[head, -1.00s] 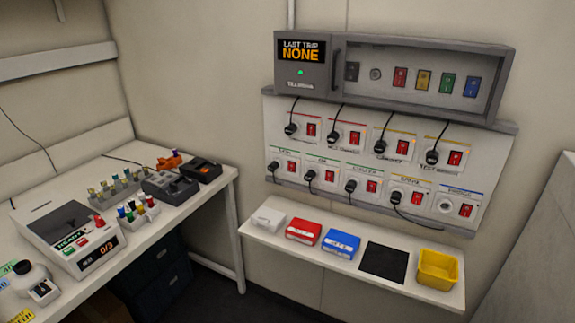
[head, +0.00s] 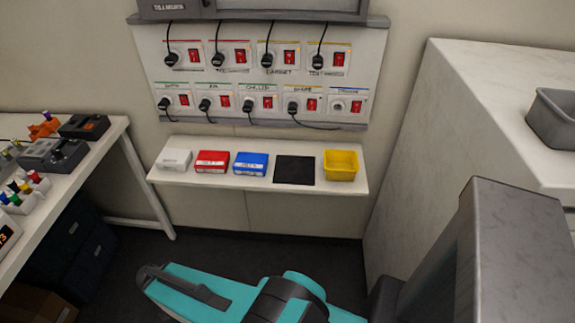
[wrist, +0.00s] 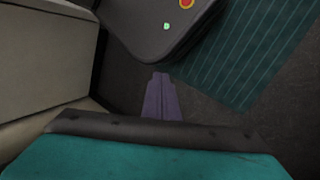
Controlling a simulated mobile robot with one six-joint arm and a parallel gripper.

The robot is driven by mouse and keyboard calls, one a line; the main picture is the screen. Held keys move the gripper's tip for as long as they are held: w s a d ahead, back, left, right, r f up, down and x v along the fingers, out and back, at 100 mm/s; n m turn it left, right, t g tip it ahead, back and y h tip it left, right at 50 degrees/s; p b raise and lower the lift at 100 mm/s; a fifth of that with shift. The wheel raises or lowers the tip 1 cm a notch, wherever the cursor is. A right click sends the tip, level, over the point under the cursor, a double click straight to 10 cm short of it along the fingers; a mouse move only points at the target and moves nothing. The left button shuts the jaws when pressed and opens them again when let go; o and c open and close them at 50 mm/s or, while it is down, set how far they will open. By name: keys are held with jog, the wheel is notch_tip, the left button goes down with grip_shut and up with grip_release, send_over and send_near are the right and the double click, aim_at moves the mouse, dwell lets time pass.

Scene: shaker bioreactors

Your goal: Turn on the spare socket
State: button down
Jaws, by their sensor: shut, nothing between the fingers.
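The white socket panel (head: 262,86) hangs on the wall in the head view, with two rows of sockets and red switches. In the lower row, the far-right socket (head: 338,106) has no plug, with its red switch (head: 356,107) beside it. The socket left of it holds a black plug (head: 292,107) and has a red switch (head: 311,105). The labels are too blurred to tell surely which is the spare socket; switch positions are unclear. My gripper (wrist: 161,76) shows in the wrist view, shut and empty, above the floor and away from the panel.
A shelf (head: 308,187) below the panel carries white, red and blue boxes, a black mat (head: 294,169) and a yellow bin (head: 341,165). A bench (head: 130,180) stands left. A tall pale block (head: 430,150) with a grey tray (head: 553,118) stands right. Floor between is clear.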

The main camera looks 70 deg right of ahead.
jog(key=w+d+r+m+t, duration=0.2)
jog(key=w+d+r+m, duration=0.6)
jog(key=d+r, duration=0.6)
jog(key=d+r+m, duration=0.1)
jog(key=d+r, duration=0.3)
jog(key=d, duration=0.1)
jog(key=w+d+r+m+h+p, duration=0.1)
jog(key=d+r+m, duration=0.1)
jog(key=d+r, duration=0.3)
jog(key=d+r+m+t+h, duration=0.1)
jog(key=d+r, duration=0.3)
jog(key=d, duration=0.1)
jog(key=shift+w+d+r+p, duration=0.25)
jog(key=shift+d+r+p, duration=0.05)
jog(key=shift+d+p, duration=0.05)
jog(key=s+d+r+m+h, duration=0.2)
jog(key=s+d+r+m, duration=0.35)
jog(key=d+r, duration=0.9)
jog(key=s+d+r+m+p, duration=0.1)
jog(key=s+d+r, duration=0.2)
jog(key=s+r, duration=0.3)
jog(key=s+d+r+m, duration=0.1)
jog(key=s+d+r, duration=0.3)
jog(key=s+r, duration=0.3)
jog(key=shift+s+r+h+p, duration=0.15)
jog(key=shift+s+h+p, duration=0.25)
jog(key=shift+s, duration=0.5)
jog(key=shift+d, duration=0.1)
